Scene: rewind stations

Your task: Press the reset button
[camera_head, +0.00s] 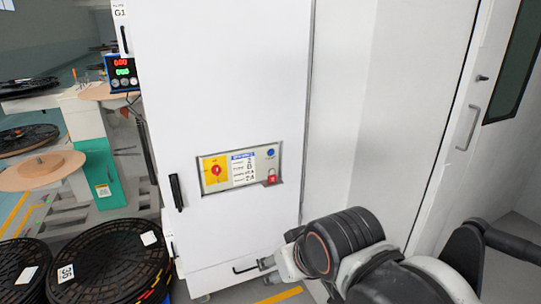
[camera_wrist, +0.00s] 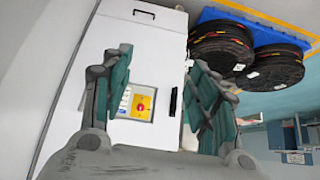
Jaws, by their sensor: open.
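A control panel (camera_head: 202,181) is set into the front of a white cabinet (camera_head: 225,85) in the head view. A round blue button (camera_head: 270,153) sits at its upper right, the likely reset button; its lettering is unreadable. In the wrist view the scene is upside down, and the panel (camera_wrist: 138,117) shows between my gripper's fingers. My gripper (camera_wrist: 159,65) is open and empty, with teal-lined fingers apart from the panel. The left finger covers part of the panel there, and I cannot see the blue button. In the head view my arm fills the lower right.
A black handle (camera_head: 177,192) and a lower handle (camera_head: 245,268) stick out from the cabinet. Black reels (camera_head: 112,262) are stacked at left. A white wall closes the right side.

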